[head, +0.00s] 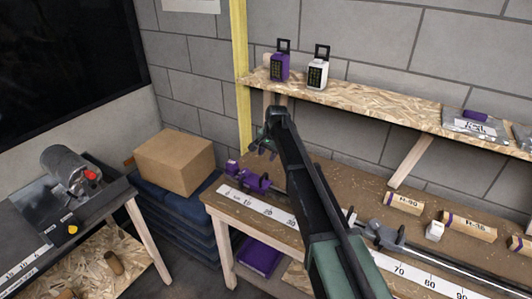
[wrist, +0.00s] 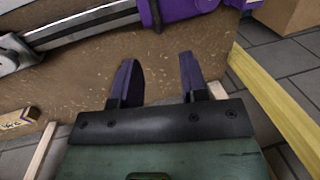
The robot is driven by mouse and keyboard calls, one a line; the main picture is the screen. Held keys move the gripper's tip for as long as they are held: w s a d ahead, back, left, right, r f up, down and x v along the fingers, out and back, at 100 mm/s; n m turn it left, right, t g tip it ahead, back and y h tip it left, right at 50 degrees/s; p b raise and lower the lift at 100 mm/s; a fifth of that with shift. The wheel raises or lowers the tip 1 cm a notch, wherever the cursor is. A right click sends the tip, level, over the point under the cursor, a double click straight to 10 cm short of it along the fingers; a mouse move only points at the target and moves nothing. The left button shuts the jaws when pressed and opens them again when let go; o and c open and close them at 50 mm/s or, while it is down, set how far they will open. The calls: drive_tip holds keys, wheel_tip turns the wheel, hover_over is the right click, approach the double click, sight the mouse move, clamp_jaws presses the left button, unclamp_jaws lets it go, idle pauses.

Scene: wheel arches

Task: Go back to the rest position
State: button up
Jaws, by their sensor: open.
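My gripper (wrist: 158,82) is open and empty in the wrist view, its two dark fingers apart over the brown workbench top (wrist: 90,85). In the head view my arm reaches up across the middle, and my gripper (head: 263,151) hangs in the air over the bench's left part. Below it a purple clamp block (head: 254,183) sits on a metal rail at the bench's back left. The purple block (wrist: 190,8) also shows at the top of the wrist view, beyond the fingertips. My arm hides part of the bench.
A shelf (head: 350,97) with a purple padlock-shaped device (head: 280,66) and a white one (head: 317,74) is above the bench. A yellow post (head: 239,60) stands close to my gripper. Labelled wooden pieces (head: 468,225) lie at right. A cardboard box (head: 174,160) is at left.

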drive_tip(key=shift+f, duration=0.1)
drive_tip(key=s+d+n, duration=0.2)
drive_tip(key=s+d, duration=0.1)
drive_tip(key=s, duration=0.9)
drive_tip(key=s+d+f+n+h+b, duration=0.1)
drive_tip(key=s+d+n, duration=0.1)
drive_tip(key=s, duration=1)
drive_tip(key=s+d+f+n+g+b, duration=0.1)
drive_tip(key=s+d+n, duration=0.2)
drive_tip(key=s, duration=1)
drive_tip(key=shift+d+h, duration=0.4)
drive_tip(key=shift+d, duration=0.25)
drive_tip(key=shift+f, duration=0.1)
